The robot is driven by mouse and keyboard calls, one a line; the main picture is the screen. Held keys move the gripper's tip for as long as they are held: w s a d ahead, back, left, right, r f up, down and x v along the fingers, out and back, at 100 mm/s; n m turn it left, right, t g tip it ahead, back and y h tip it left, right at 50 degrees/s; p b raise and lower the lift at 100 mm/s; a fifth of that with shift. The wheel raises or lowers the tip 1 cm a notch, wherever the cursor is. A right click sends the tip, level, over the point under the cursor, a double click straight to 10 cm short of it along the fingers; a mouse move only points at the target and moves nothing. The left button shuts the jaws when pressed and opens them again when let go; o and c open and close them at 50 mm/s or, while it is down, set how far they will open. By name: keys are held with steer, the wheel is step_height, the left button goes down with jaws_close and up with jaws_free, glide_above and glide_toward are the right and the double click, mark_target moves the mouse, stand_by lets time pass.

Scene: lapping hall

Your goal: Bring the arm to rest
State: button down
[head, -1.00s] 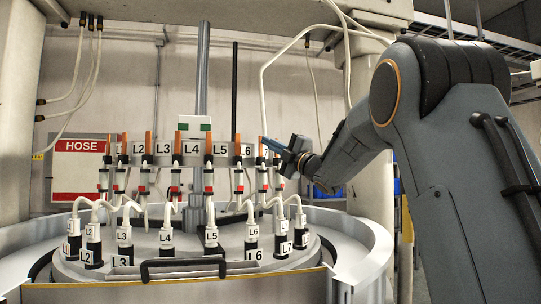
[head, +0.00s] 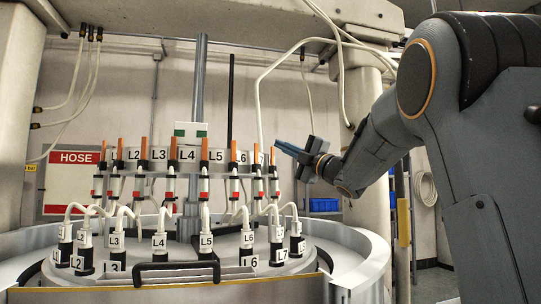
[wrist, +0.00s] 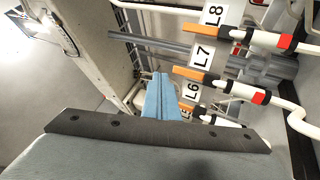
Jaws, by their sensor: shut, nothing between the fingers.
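My gripper (head: 280,145) is at the right end of the row of labelled valves, with its blue fingers pointing left. The fingers also show in the wrist view (wrist: 157,95), together and with nothing between them. In the head view my arm is bent, reaching in from the right at about valve height. In the wrist view the fingers point toward the valve row, with the orange handle by L7 (wrist: 195,74) and the orange handle by L6 (wrist: 182,109) to their right. The fingertips look apart from the valves, though the exact gap is hard to judge.
A round machine drum (head: 350,260) with several labelled hose plugs stands below the valves. A black handle (head: 178,271) is on its front. A pale hose (head: 261,95) hangs just above my gripper. A pillar (head: 370,215) stands behind my arm. A red-and-white HOSE board (head: 72,182) is at left.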

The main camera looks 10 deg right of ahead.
steer(key=s+d+b, duration=0.2)
steer(key=s+d, duration=0.1)
steer(key=s, duration=0.2)
steer(key=shift+s, duration=0.4)
